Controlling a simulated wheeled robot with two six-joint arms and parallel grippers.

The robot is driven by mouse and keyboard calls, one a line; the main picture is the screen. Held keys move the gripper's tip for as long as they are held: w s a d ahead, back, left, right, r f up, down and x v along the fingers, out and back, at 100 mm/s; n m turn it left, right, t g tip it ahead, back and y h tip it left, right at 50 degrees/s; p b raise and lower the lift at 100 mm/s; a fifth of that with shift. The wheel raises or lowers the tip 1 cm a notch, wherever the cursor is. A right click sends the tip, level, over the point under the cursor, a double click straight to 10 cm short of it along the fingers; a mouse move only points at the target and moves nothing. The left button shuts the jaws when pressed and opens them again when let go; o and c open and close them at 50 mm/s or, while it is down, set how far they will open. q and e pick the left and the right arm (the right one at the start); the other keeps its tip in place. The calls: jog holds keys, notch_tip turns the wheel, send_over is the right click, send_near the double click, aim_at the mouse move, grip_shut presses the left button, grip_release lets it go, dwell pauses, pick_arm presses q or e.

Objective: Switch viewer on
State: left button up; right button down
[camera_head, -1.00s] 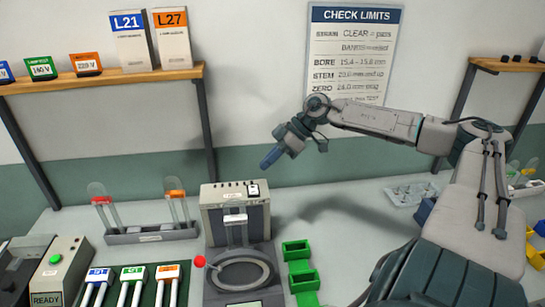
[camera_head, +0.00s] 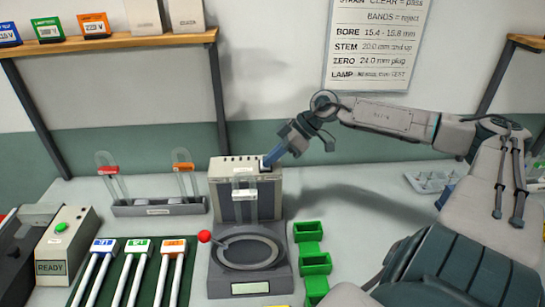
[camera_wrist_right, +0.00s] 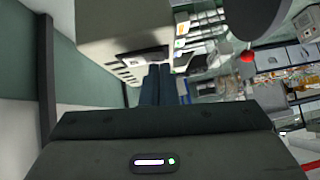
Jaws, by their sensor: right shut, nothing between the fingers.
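The viewer (camera_head: 226,190) is a grey box standing upright at the back of a dark base with a round ring. A small dark rocker switch (camera_wrist_right: 143,56) sits on its top face, at the right end in the head view. My right gripper (camera_head: 268,161) is shut and empty, with its blue fingers pointing down and left at that switch. In the right wrist view its fingertips (camera_wrist_right: 159,69) are right at the switch edge; contact cannot be told for sure. The fingers largely hide the switch in the head view. My left gripper is not in view.
A rack with glass tubes (camera_head: 158,209) stands left of the viewer. Green bins (camera_head: 309,231) stand to its right. A red ball knob (camera_head: 204,236) is at the base's left. A green mat (camera_head: 128,260) with tools and a READY box (camera_head: 50,268) lie further left.

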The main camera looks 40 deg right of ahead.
jog(key=shift+s+d+f, duration=0.1)
jog(key=shift+f, duration=0.15)
jog(key=shift+r, duration=0.1)
jog(key=shift+w+d+r, duration=0.2)
jog(key=shift+w+d, duration=0.05)
jog(key=shift+w, duration=0.05)
jog(key=shift+w+d, duration=0.3)
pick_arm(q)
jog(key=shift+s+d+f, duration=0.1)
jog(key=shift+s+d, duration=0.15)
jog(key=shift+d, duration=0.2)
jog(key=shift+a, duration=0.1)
pick_arm(e)
jog(key=shift+a, duration=0.1)
jog(key=shift+r, duration=0.1)
